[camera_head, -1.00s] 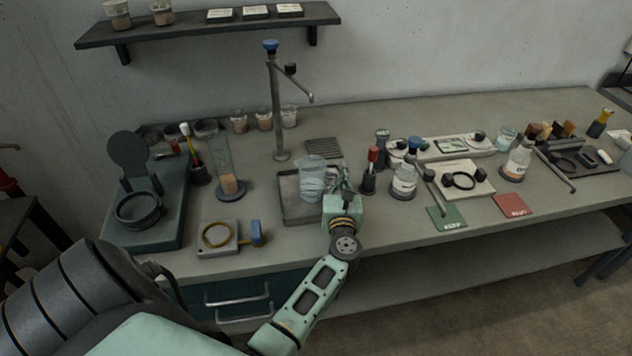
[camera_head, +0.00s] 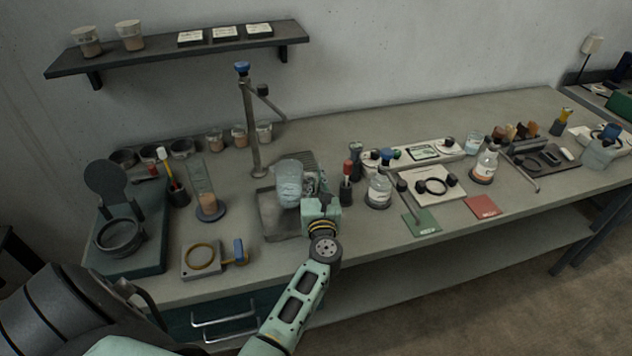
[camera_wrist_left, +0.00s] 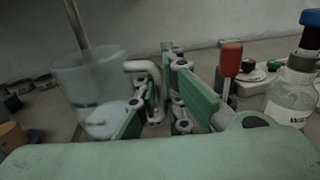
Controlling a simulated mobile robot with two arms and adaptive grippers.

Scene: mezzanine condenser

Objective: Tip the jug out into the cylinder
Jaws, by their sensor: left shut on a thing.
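The clear jug (camera_head: 289,183) is in my left gripper (camera_head: 310,190), which is shut on its handle. The jug hangs roughly upright over the shallow grey tray (camera_head: 268,222). In the left wrist view the jug (camera_wrist_left: 92,92) is left of the fingers, with pale liquid low inside it. The clear tall cylinder (camera_head: 202,182) stands on the bench left of the tray, on a dark round base, with brownish content at the bottom. The jug is to the right of the cylinder and apart from it. My right gripper is not in view.
A tap column (camera_head: 251,130) stands behind the tray. A brush pot (camera_head: 179,192) is left of the cylinder, and a plate with a brass ring (camera_head: 202,258) is in front. A red-topped tool (camera_head: 347,182) and a labelled bottle (camera_head: 378,192) stand right of my gripper.

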